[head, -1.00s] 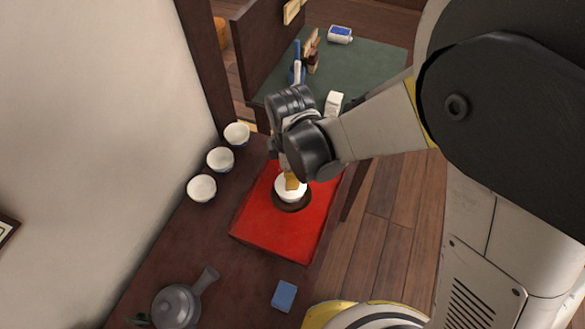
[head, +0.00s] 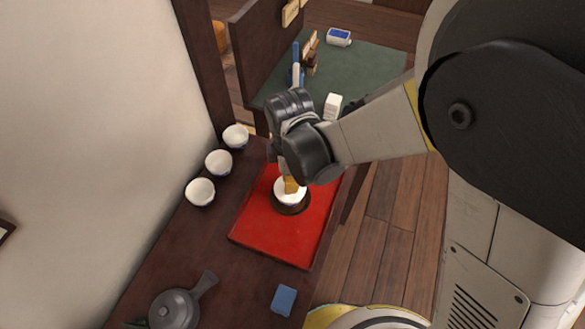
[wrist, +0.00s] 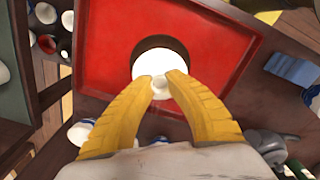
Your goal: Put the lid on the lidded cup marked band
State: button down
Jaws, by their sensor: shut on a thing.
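My gripper (wrist: 165,80) is shut on the small knob of a white lid (wrist: 146,64), in the middle of the wrist view. In the head view my yellow fingers (head: 291,186) point down at the white lid and cup (head: 284,198), which stand in a round dark saucer (head: 277,207) on a red tray (head: 265,230). The lid hides most of the cup in the wrist view. I cannot tell whether the lid rests on the rim or hangs just above it. The cup's marking cannot be read.
Several white bowls, the nearest one (head: 200,191) included, line the wall side of the dark table (head: 190,235). A grey teapot (head: 173,309) and a blue block (head: 284,299) stand near the front. A green table (head: 375,75) with a white carton (head: 332,105) lies behind.

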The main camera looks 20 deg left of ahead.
jog(key=c, duration=0.9)
grip_release()
jog(key=shift+r, duration=0.1)
jog(key=shift+r+p, duration=2.1)
jog(key=shift+r, duration=0.85)
grip_shut()
jog(key=shift+f+b, duration=2.25)
jog(key=shift+f, duration=0.25)
dwell(0.8)
